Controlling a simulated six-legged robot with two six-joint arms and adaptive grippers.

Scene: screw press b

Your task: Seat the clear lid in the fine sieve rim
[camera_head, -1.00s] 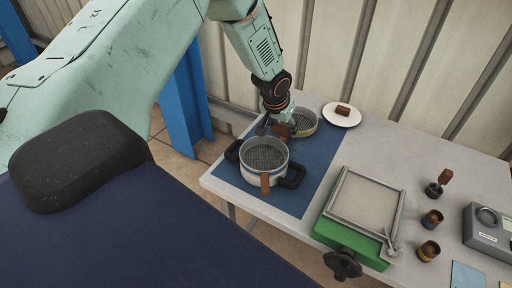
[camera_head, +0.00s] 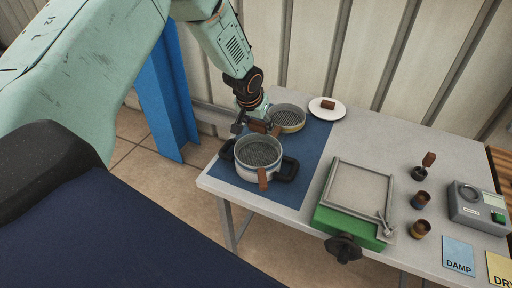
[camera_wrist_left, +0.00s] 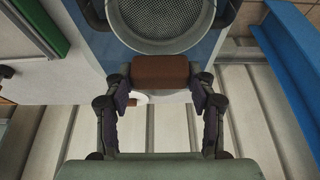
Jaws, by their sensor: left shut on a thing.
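My left gripper (camera_head: 256,122) is shut on a brown block (camera_wrist_left: 160,72) at the far side of the round mesh sieve (camera_head: 260,151). The block also shows in the head view (camera_head: 257,127). In the wrist view it lies between the fingers, close to the sieve's rim (camera_wrist_left: 166,48); I cannot tell if they touch. I cannot make out a clear lid, nor whether the block is its knob. This sieve has a brown front handle (camera_head: 263,179) and stands between black side grips. A second mesh sieve (camera_head: 288,118) with a brass-coloured wall stands behind right. My right gripper is not in view.
A white disc (camera_head: 337,113) with a brown block on it lies at the back. A green-based press frame (camera_head: 350,228), small cups (camera_head: 420,229) and a grey device (camera_head: 480,207) stand to the right. Blue mat (camera_head: 285,192) is bare in front of the sieve.

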